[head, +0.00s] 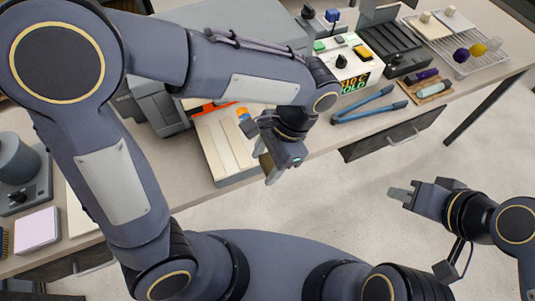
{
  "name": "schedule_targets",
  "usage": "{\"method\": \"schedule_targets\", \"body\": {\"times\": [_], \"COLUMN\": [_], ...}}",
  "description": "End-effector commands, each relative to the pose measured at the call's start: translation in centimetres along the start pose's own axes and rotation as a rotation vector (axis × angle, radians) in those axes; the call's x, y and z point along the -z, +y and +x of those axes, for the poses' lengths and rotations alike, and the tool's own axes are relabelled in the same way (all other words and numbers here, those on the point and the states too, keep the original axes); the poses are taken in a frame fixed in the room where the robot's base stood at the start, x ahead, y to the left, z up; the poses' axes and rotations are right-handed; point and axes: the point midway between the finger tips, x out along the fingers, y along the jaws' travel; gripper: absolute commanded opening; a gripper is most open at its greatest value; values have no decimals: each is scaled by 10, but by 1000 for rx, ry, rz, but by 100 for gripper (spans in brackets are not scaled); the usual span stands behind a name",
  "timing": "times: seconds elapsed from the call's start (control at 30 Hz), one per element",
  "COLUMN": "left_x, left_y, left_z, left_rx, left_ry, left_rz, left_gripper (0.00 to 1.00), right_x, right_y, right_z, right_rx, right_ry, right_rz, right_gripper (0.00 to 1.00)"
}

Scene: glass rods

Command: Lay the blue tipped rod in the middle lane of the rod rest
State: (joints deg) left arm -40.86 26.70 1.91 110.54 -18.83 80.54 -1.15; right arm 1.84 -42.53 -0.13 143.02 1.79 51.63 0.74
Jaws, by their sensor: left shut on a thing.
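My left gripper (269,170) hangs in front of the pale grooved board (219,150), close to the table's front edge. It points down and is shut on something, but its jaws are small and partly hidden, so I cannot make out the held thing. A small orange and blue piece (242,114) shows at the board's right side, just behind the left wrist. I cannot tell whether it is a rod tip. My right gripper (400,195) is out over the floor at the right, away from the table. Its fingers are seen too edge-on to judge the opening.
Blue tongs (369,104) lie near the table's front edge. A wire rack (491,60) with purple and yellow balls is at the far right. My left arm covers part of the table.

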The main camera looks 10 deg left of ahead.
Motion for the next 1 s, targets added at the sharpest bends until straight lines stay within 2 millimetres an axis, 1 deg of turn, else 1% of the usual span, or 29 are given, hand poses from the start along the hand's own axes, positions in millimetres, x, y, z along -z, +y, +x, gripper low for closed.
{"method": "schedule_targets", "body": {"times": [0.23, 0.77, 0.8, 1.0], "left_x": [5, 21, 20, 22], "left_y": [-7, -41, -45, -64], "left_z": [12, 51, 48, 52], "left_rx": [1, 1, 0, 0], "left_ry": [0, 0, -1, 0], "left_rz": [2, 0, 0, 0], "left_gripper": [30, 30, 30, 30], "right_x": [-5, -21, -20, -19], "right_y": [5, 19, 18, 17], "right_z": [10, 42, 38, 37], "right_rx": [0, 0, 0, 0], "right_ry": [0, 0, -1, 0], "right_rz": [0, 0, 0, 0], "right_gripper": [22, 22, 22, 22]}}
